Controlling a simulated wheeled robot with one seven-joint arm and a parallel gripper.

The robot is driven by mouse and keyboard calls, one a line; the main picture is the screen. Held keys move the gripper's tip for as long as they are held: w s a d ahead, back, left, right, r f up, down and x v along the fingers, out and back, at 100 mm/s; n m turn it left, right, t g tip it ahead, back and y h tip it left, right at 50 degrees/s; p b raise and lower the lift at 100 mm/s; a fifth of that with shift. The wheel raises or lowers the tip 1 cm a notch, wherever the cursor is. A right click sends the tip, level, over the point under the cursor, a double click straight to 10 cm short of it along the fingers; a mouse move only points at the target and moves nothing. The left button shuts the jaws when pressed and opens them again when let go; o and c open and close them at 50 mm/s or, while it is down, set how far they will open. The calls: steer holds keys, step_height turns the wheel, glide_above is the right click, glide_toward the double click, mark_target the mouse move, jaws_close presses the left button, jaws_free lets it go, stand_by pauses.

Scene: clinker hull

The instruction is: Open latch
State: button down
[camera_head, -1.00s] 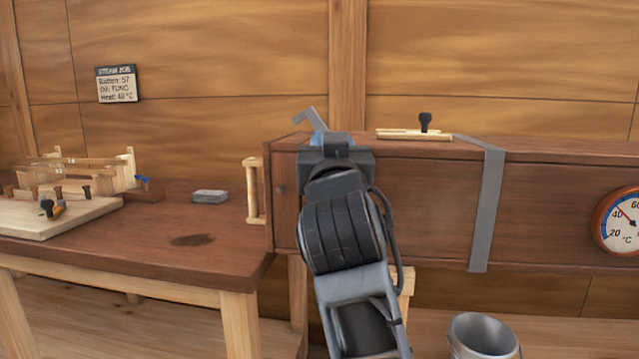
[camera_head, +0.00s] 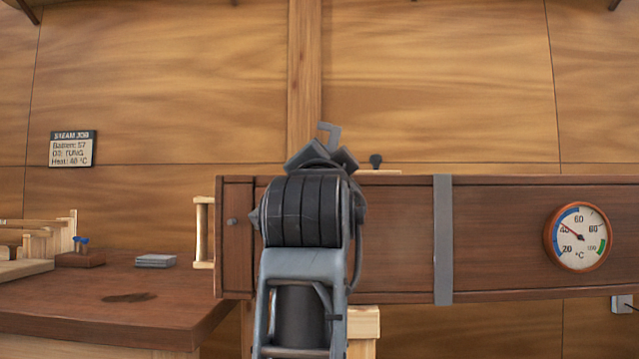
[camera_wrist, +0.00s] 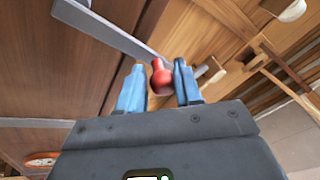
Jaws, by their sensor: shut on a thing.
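The latch shows in the wrist view as a flat grey bar (camera_wrist: 112,32) lying along dark brown wood, with a red knob (camera_wrist: 161,78) at its end. My gripper (camera_wrist: 159,77) has its two blue fingers on either side of the red knob and is shut on it. In the head view my gripper's fingers and the knob are hidden behind my own wrist, in front of the left end of the long brown steam box (camera_head: 400,235). How far the latch is turned cannot be told from the head view.
A grey strap (camera_head: 443,240) and a round gauge (camera_head: 578,237) are on the box front. A workbench (camera_head: 90,305) stands at left with a grey block (camera_head: 155,261) and wooden parts. A light wooden handle (camera_head: 203,232) sticks out at the box's left end.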

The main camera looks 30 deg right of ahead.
steer(key=shift+s+d+f+m+b, duration=0.15)
steer(key=shift+f+m+b, duration=0.1)
steer(key=shift+m+b, duration=0.25)
steer(key=c, duration=0.9)
jaws_free()
steer(key=shift+r+g, duration=0.1)
steer(key=shift+g, duration=0.2)
steer(key=shift+d, duration=0.1)
steer(key=v, duration=0.7)
steer(key=shift+s+a+f+p, duration=0.2)
steer(key=shift+a+f+p, duration=0.05)
steer(key=shift+a+p, duration=0.1)
